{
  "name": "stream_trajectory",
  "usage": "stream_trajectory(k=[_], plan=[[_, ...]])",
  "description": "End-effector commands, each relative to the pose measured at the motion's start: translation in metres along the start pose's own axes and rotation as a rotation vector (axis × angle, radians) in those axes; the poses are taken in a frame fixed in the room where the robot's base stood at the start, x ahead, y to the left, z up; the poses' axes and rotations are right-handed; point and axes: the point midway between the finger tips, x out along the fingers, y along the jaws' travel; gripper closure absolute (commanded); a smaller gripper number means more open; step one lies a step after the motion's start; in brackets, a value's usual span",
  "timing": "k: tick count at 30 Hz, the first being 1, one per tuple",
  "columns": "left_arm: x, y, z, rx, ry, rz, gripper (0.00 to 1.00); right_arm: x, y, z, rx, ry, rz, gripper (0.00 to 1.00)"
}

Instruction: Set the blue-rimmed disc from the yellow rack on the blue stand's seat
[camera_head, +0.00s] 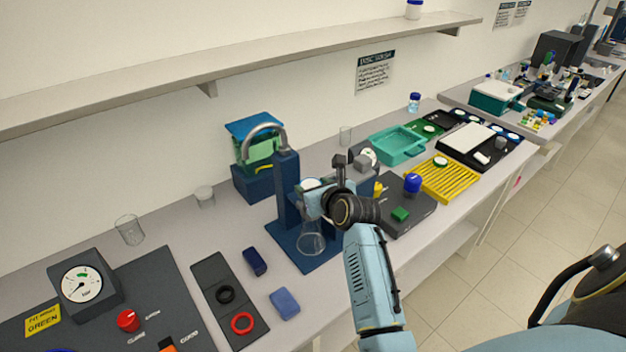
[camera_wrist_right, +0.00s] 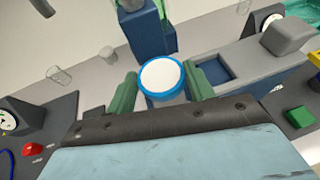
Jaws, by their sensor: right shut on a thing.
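My right gripper (camera_head: 316,198) is shut on a white disc with a blue rim (camera_wrist_right: 163,76). In the right wrist view the disc sits between the two green fingers, its white face showing. In the head view the gripper is at the blue stand (camera_head: 287,195), beside its upright column and above the glass flask on the base. The gripper and arm hide most of the seat, so I cannot tell whether the disc touches it. The yellow rack (camera_head: 459,187) is farther right and holds a white disc with a green rim (camera_head: 440,162). My left gripper is out of view.
A conical flask (camera_head: 311,241) stands on the stand's base under the gripper. A dark panel with a blue knob (camera_head: 413,183) and green block (camera_head: 400,214) is close on the right. A teal tray (camera_head: 397,146) is behind. Blue blocks (camera_head: 285,303) lie front left.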

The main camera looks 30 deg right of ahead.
Motion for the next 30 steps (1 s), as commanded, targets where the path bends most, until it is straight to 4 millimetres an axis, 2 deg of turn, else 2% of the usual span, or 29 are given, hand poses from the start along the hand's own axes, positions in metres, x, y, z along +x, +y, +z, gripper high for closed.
stream_trajectory(k=[16, 30], plan=[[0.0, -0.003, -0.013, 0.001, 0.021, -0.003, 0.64, 0.015, 0.0, -0.038, -0.001, 0.001, 0.001, 0.69], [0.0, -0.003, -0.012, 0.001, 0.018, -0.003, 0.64, 0.018, 0.0, -0.044, -0.001, -0.001, 0.001, 0.69]])
